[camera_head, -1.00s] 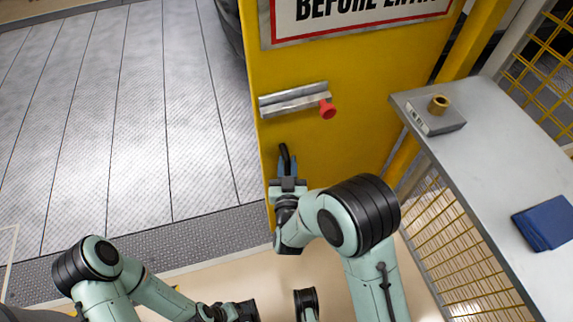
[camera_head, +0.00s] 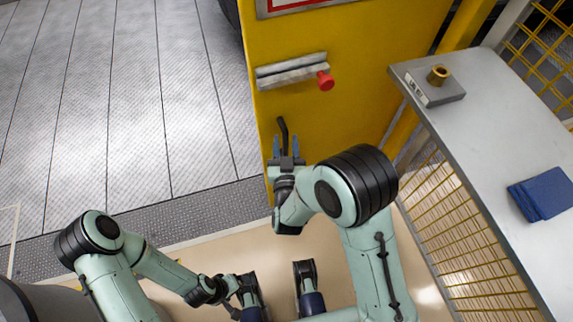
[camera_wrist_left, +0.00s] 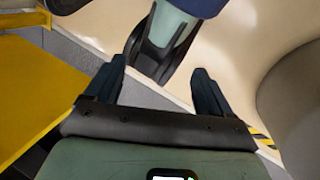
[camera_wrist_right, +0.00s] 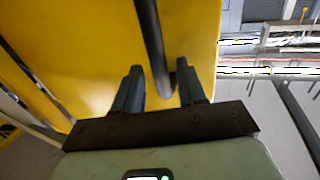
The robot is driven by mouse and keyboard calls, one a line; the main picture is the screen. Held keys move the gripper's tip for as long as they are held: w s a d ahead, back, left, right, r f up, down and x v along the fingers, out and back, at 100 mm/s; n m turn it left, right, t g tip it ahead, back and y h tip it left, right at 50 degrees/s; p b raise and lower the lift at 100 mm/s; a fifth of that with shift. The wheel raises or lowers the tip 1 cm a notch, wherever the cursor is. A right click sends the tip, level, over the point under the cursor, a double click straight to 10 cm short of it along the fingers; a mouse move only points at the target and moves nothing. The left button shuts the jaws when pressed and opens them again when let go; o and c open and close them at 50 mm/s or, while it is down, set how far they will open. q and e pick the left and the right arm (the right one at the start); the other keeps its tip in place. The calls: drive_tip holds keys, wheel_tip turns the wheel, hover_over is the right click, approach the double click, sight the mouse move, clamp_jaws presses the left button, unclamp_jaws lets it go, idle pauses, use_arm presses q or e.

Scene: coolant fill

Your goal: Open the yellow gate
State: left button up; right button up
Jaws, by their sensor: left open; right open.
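The yellow gate (camera_head: 350,75) stands upright in front of me in the head view, with a metal latch bar and red knob (camera_head: 326,81) on it. Below the latch is a dark, bent handle (camera_head: 283,130). My right gripper (camera_head: 286,146) is open at the handle's lower part. In the right wrist view the dark handle (camera_wrist_right: 150,35) runs down between the spread fingers (camera_wrist_right: 160,88), against the yellow panel. Whether the fingers touch it I cannot tell. My left gripper (camera_wrist_left: 160,85) is open and empty, low down, away from the gate.
A grey table (camera_head: 490,150) stands at the right, with a brass ring on a small grey block (camera_head: 437,85) and a blue folded cloth (camera_head: 543,194). Yellow mesh fencing (camera_head: 465,240) is below it. Ribbed metal floor (camera_head: 120,100) lies open to the left of the gate.

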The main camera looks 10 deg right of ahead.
use_arm(q)
drive_tip(key=shift+g, duration=0.5)
drive_tip(key=s+r+p, duration=0.1)
drive_tip(key=r+p, duration=0.1)
drive_tip(key=s+r+p, duration=0.1)
drive_tip(key=p, duration=0.1)
drive_tip(key=shift+s+d+r, duration=0.3)
drive_tip(key=shift+d, duration=0.05)
use_arm(e)
drive_tip(key=s+a, duration=0.2)
drive_tip(key=s, duration=0.9)
use_arm(q)
drive_tip(key=shift+s, duration=0.1)
use_arm(e)
drive_tip(key=shift+s+a, duration=0.1)
drive_tip(key=shift+s, duration=0.1)
